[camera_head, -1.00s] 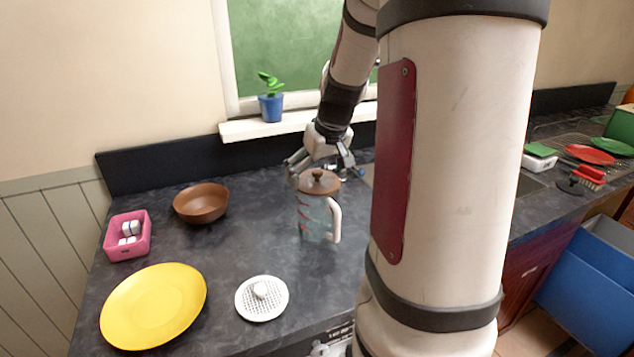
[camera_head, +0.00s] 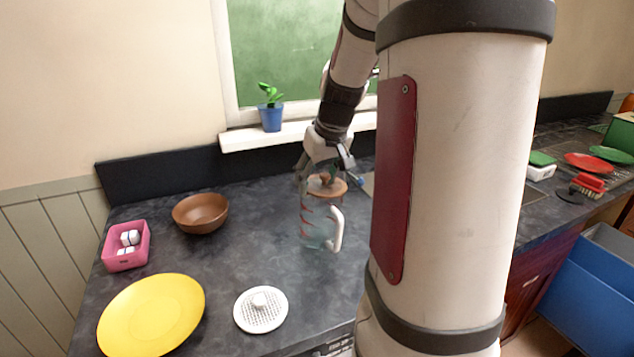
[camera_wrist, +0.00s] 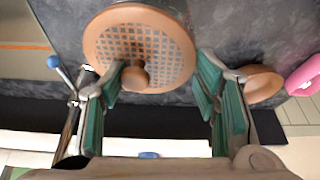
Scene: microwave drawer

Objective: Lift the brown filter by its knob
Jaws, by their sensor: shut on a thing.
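The brown filter (camera_head: 336,189) is a round disc at the top of the clear glass jug (camera_head: 312,232), which has a white handle. In the wrist view the filter (camera_wrist: 170,40) shows a grid of mesh. Its round knob (camera_wrist: 135,77) lies between my fingers, close against the left one. My gripper (camera_head: 326,172) is over the jug's top, and its green-padded fingers also show in the wrist view (camera_wrist: 160,82). It is shut on the filter, although the fingers look well apart there; the exact contact is hard to see.
A brown bowl (camera_head: 200,212), a pink box (camera_head: 124,257) with white items, a yellow plate (camera_head: 152,315) and a white perforated disc (camera_head: 260,316) stand on the dark counter (camera_head: 225,265). A potted plant (camera_head: 271,115) sits on the sill behind.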

